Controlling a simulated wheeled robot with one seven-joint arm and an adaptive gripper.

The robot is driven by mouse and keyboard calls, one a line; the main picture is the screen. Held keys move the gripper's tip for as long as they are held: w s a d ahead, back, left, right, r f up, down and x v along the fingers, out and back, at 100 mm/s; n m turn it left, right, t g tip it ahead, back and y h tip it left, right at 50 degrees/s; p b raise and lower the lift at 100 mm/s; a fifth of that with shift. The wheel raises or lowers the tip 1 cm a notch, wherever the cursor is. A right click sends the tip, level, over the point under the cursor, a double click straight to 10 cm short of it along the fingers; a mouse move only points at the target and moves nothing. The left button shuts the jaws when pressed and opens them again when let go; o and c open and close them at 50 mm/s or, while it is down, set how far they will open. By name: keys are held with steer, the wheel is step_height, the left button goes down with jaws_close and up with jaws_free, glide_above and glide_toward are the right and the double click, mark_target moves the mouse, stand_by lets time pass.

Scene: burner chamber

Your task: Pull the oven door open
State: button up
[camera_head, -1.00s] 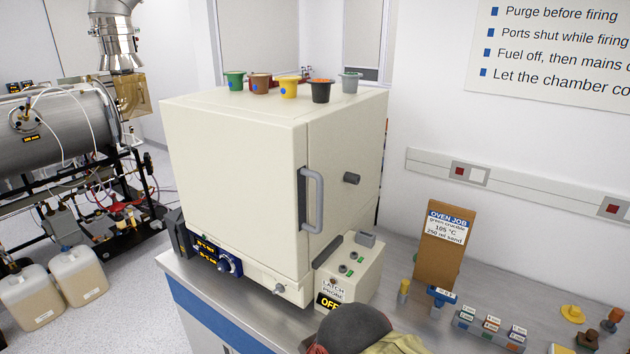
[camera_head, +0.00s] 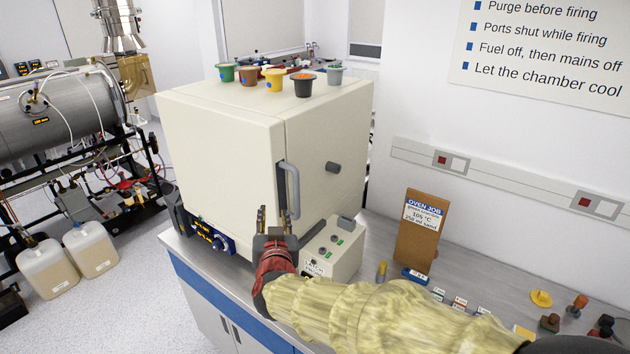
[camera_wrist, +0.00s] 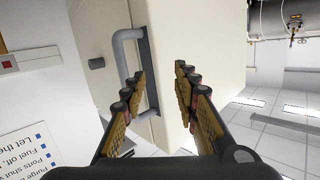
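The cream oven (camera_head: 325,120) stands on the bench, and its door (camera_head: 220,150) faces front left and looks shut. A grey vertical bar handle (camera_head: 292,188) sits near the door's right edge. My gripper (camera_head: 274,216) is just in front of the lower part of the handle. In the wrist view my gripper (camera_wrist: 160,82) is open, its two fingers apart with only the door face seen between them. The handle (camera_wrist: 121,68) shows there beside the left finger, which overlaps it; I cannot tell whether they touch.
Several small coloured crucibles (camera_head: 275,79) stand on the oven top. A cream control box (camera_head: 337,252) sits right of the oven, close to my arm. A brown job board (camera_head: 416,240) stands on the bench farther right. Open floor (camera_head: 120,300) lies left of the bench.

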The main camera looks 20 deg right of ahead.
mark_target(296, 183)
steer(key=d+r+h, duration=0.1)
steer(key=d+r, duration=0.1)
steer(key=d+r+t+h, duration=0.1)
steer(key=d+r+h, duration=0.1)
steer(key=d+r, duration=0.1)
steer(key=shift+w+d+r+m+h, duration=0.15)
steer(key=shift+d+m+h, duration=0.15)
steer(key=shift+m, duration=0.1)
steer(key=x, duration=0.6)
steer(key=shift+w, duration=0.35)
steer(key=shift+c, duration=1.4)
jaws_close()
